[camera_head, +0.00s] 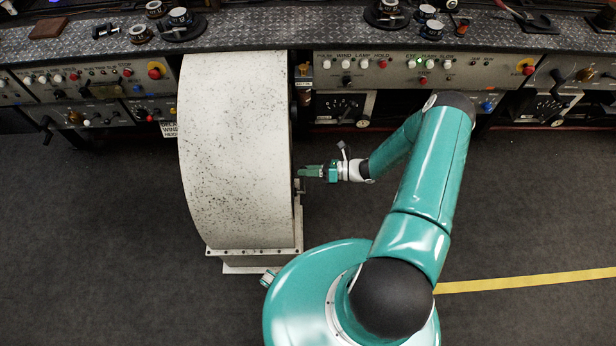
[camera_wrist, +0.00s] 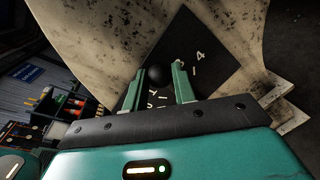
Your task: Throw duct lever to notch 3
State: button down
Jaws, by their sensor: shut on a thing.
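The duct (camera_head: 235,150) is a tall, curved, cream housing with dark speckles, standing left of my arm in the head view. Its side carries a dark plate (camera_wrist: 222,48) with white marks and a legible 4 in the wrist view. The lever's round black knob (camera_wrist: 157,75) shows between my fingers in front of this plate. My gripper (camera_wrist: 159,70) is shut on the knob. In the head view my gripper (camera_head: 311,171) reaches leftward to the duct's right side. The lever's shaft is hidden, and I cannot tell which notch it stands at.
A control console (camera_head: 420,65) with buttons, knobs and a lit green lamp runs along the back. Red stop buttons (camera_head: 382,64) sit on its face. The duct's foot (camera_head: 255,255) stands on the floor close to my base. Dark floor (camera_head: 540,200) is open at the right, crossed by a yellow line.

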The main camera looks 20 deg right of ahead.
jog(key=shift+w+d+f+m, duration=0.15)
jog(key=shift+w+d+m, duration=0.05)
jog(key=shift+w+m, duration=0.2)
jog(key=shift+w+d+f+m, duration=0.1)
jog(key=shift+w+d+m, duration=0.05)
jog(key=shift+w+m, duration=0.2)
jog(key=c, duration=1.1)
grip_release()
jog(key=shift+c, duration=0.2)
jog(key=v, duration=1.3)
jog(key=shift+d, duration=0.4)
jog(key=shift+r, duration=0.15)
